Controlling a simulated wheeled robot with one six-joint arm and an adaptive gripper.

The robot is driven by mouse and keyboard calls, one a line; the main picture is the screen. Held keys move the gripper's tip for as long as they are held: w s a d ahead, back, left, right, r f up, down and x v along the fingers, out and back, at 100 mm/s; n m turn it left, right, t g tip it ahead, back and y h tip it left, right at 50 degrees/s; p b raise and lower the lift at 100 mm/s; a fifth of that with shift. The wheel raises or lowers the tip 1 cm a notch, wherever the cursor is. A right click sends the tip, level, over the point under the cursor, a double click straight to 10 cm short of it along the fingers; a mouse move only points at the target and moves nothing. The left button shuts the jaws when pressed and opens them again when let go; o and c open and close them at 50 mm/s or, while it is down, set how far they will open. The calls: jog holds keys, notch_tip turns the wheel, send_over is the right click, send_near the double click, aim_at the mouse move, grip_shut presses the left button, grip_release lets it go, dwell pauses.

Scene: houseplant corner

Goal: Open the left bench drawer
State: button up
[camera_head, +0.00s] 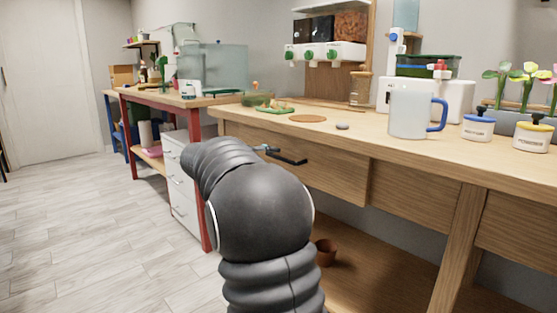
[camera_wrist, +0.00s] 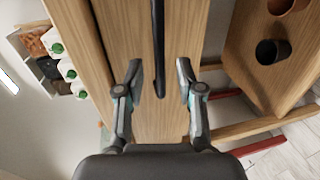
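The left bench drawer has a wooden front (camera_head: 335,182) just under the bench top in the head view. Its dark bar handle (camera_head: 290,158) shows to the right of my arm. In the wrist view, the handle (camera_wrist: 158,50) runs down the picture across the wooden drawer front (camera_wrist: 185,25). My gripper (camera_wrist: 158,72) is open, with one finger on each side of the handle's near end. Gaps show between both fingers and the handle. I cannot tell whether the drawer is slightly out.
The bench top (camera_head: 375,128) carries a mug (camera_head: 412,114), labelled jars (camera_head: 478,127) and flowers. A terracotta pot (camera_head: 326,252) stands on the lower shelf. A white drawer unit (camera_head: 181,190) and red-legged table are left. Floor (camera_head: 90,230) at the left is clear.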

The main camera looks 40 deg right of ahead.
jog(key=shift+x, duration=1.8)
grip_shut()
